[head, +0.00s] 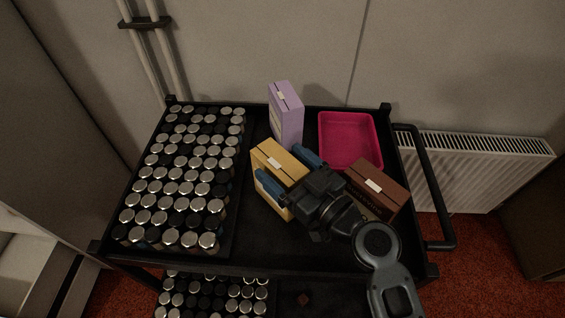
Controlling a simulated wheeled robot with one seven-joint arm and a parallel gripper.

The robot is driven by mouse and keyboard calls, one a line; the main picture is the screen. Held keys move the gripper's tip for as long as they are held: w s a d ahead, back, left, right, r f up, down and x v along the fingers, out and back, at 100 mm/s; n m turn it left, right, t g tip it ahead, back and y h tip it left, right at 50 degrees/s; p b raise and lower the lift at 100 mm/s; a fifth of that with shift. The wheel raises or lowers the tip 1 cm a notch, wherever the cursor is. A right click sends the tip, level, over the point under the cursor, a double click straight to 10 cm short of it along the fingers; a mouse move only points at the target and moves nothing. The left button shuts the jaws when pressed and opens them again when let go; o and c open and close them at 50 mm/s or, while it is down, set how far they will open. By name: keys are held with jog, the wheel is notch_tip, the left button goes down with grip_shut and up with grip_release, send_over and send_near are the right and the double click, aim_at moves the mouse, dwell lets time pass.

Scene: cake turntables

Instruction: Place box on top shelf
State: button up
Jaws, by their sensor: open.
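A yellow box (277,158) stands on the top shelf (255,240) of a black cart. My gripper (285,169) is at this box, its blue fingers apart, one on the near left side and one at the far right. The fingers look to be around the box; whether they touch it I cannot tell. A purple box (287,115) stands upright behind the yellow one. A brown box (376,188) stands to the right, partly hidden by my gripper and arm.
Many silver-capped jars (180,187) fill the left of the top shelf. A pink tray (349,141) lies empty at the back right. A lower shelf holds more jars (215,296). The cart's handle (431,190) is at right, near a white radiator (485,170). The front middle is bare.

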aim_at(300, 180)
jog(key=b+v, duration=0.1)
jog(key=v, duration=0.5)
jog(key=shift+s+d, duration=0.2)
jog(key=shift+s, duration=0.05)
